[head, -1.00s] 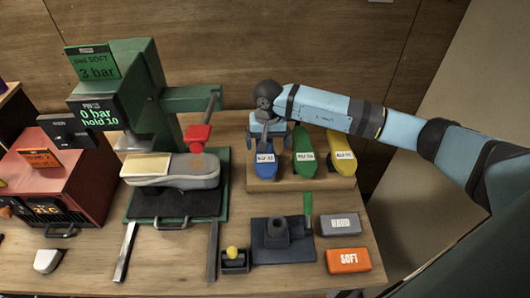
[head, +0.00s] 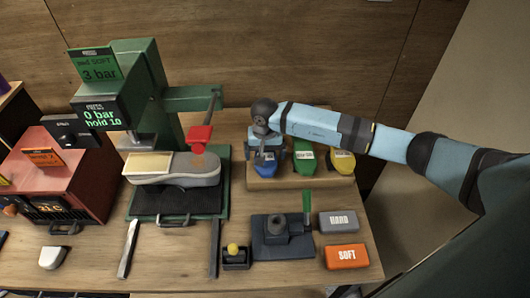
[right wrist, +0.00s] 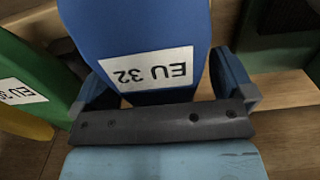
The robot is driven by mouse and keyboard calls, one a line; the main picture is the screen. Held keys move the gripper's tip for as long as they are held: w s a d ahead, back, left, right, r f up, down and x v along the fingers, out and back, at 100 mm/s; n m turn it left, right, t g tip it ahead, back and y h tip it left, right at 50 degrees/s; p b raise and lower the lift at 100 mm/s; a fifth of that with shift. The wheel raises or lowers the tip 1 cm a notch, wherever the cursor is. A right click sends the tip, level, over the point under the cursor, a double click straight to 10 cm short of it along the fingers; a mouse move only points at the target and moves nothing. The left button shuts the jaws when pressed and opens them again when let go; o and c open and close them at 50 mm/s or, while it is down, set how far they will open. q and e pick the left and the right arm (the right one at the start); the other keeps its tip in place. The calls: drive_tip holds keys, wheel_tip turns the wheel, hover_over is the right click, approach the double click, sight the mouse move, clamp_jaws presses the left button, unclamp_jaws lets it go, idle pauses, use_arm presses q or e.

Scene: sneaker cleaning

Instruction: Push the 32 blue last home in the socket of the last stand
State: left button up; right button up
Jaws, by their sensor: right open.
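The blue last (head: 264,170) lies in the rack (head: 300,181) at the back right, in the leftmost place. Its white label reads EU 32 in the right wrist view, where the blue last (right wrist: 135,25) fills the top middle. My right gripper (head: 265,154) is over it, its two fingers open on either side of it; I cannot tell whether they touch it. The gripper also shows in the right wrist view (right wrist: 165,90). The last stand (head: 266,246), a dark base with a raised socket block and a green lever, stands in front of the rack. My left gripper is out of view.
A green last (head: 304,160) and a yellow last (head: 342,163) lie right of the blue one. The HARD block (head: 339,222) and SOFT block (head: 347,257) are right of the stand. A green press (head: 150,85) holding a shoe (head: 185,170) stands to the left.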

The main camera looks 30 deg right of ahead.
drive_tip(key=shift+f+b, duration=0.25)
drive_tip(key=shift+b, duration=0.1)
idle(0.4)
drive_tip(key=c, duration=1.3)
